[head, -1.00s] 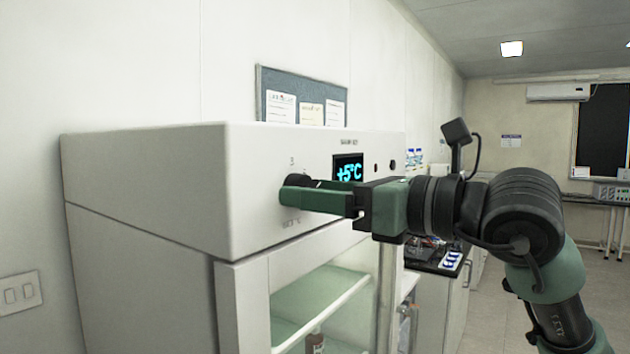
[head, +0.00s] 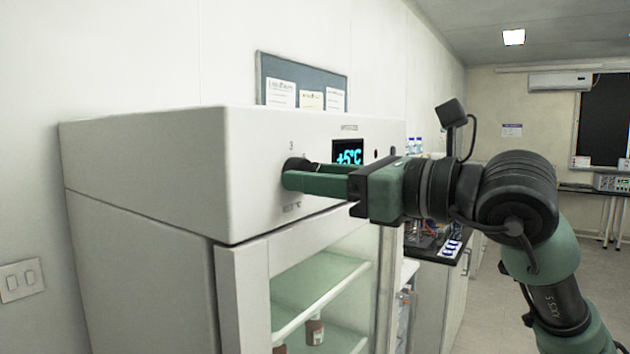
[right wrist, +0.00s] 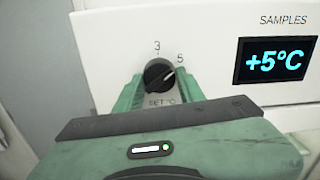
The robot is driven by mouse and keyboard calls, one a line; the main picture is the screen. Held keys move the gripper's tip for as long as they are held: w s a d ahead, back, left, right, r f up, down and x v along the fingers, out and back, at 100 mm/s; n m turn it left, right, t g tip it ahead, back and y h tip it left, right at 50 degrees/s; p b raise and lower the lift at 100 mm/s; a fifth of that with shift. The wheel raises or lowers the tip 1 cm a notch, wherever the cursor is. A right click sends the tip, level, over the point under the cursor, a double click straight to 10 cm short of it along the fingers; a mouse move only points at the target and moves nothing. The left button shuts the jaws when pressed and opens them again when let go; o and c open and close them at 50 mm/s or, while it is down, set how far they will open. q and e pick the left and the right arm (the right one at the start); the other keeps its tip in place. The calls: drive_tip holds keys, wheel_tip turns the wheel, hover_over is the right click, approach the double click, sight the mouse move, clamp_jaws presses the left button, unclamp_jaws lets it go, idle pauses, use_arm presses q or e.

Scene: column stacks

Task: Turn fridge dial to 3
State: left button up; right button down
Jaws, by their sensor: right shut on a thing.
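The fridge dial (right wrist: 158,75) is a round black knob on the white front panel. In the right wrist view its white pointer line aims up and right, towards the "5" mark (right wrist: 180,57); the "3" mark (right wrist: 157,46) is above the knob. In the head view the dial (head: 296,163) is partly hidden by my right gripper (head: 291,176). My right gripper is shut on the dial, with a green finger on either side of it in the right wrist view (right wrist: 160,86). The display (right wrist: 275,60) reads +5°C. My left gripper is not in view.
The white fridge (head: 150,160) has a glass door (head: 340,250) below the panel, with shelves and small bottles inside. A notice board (head: 300,75) hangs on the wall behind. A cluttered counter (head: 440,255) stands to the right, with open floor beyond.

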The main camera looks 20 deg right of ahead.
drive_tip(key=n+b, duration=0.4)
drive_tip(key=n, duration=0.6)
drive_tip(key=shift+d+n, duration=0.1)
drive_tip(key=shift+n, duration=0.3)
idle(0.4)
drive_tip(key=c, duration=0.9)
unclamp_jaws()
drive_tip(key=shift+r, duration=0.1)
drive_tip(key=b+v, duration=0.2)
drive_tip(key=v, duration=0.5)
drive_tip(key=shift+s+d+b, duration=0.25)
drive_tip(key=shift+s+b, duration=0.05)
drive_tip(key=shift+b, duration=0.1)
